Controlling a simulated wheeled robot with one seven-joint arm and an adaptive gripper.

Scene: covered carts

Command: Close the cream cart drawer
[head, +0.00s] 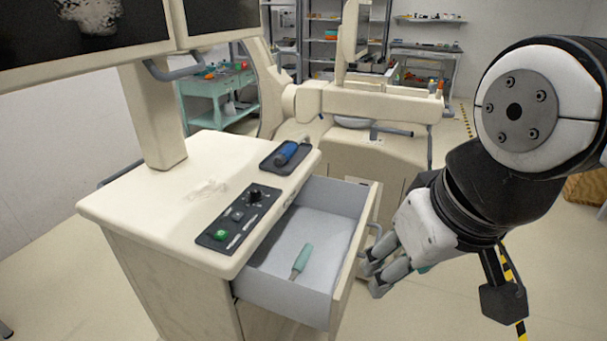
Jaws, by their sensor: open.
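The cream cart (150,203) stands at the left, with its drawer (318,222) pulled out toward the right. The drawer has a grey inside, a cream front panel and a grey handle (377,232) on its outer face. A teal-handled tool (301,262) lies on the drawer floor. My gripper (373,279) is open beside the outer face of the drawer front, close to the handle. I cannot tell whether its fingers touch the handle or the panel.
The cart top carries a control panel (240,217) with a green button and a dark tray (270,158) holding a blue-handled item. Two monitors stand above it. A larger cream machine (375,105) is behind, a teal bench (205,88) at back left.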

